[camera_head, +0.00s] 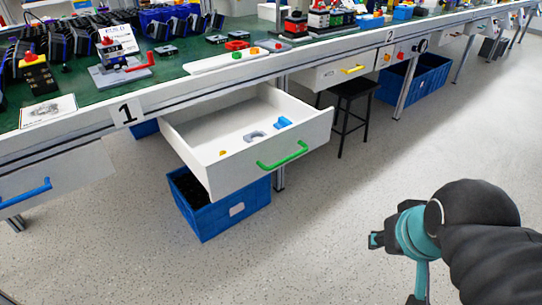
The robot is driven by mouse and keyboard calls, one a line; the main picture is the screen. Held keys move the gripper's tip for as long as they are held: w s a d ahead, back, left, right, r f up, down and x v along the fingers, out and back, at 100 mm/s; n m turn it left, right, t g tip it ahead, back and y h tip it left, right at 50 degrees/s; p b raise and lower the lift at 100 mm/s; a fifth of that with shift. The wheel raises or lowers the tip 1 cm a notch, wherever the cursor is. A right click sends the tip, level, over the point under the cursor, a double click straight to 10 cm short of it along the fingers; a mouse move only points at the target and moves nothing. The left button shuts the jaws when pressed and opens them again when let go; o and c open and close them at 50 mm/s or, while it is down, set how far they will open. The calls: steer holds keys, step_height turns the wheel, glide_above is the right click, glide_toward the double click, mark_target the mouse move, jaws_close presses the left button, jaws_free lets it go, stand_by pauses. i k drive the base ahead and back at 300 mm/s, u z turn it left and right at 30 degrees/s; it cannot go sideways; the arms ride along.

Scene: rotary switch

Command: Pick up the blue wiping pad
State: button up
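A small blue object (283,123), which looks like the blue wiping pad, lies inside the open white drawer (262,158) near its right side. It is too small to make out in detail. A grey curved piece (255,136) lies just left of it, and a small yellow piece (222,153) lies near the drawer's front left. My gripper (376,240) is at the lower right, over the floor and well apart from the drawer. Its fingers are small and seen from behind, so their opening is unclear.
The drawer with a green handle (283,155) sticks out below the green-topped bench (190,72). A blue crate (222,208) stands on the floor beneath it. A black stool (350,112) stands behind right. The floor in front is clear.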

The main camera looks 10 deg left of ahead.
mark_target(282, 123)
steer(key=u, duration=1.45)
steer(key=k, duration=0.5)
steer(key=z, duration=1.2)
steer(key=i, duration=1.1)
steer(key=u, duration=1.2)
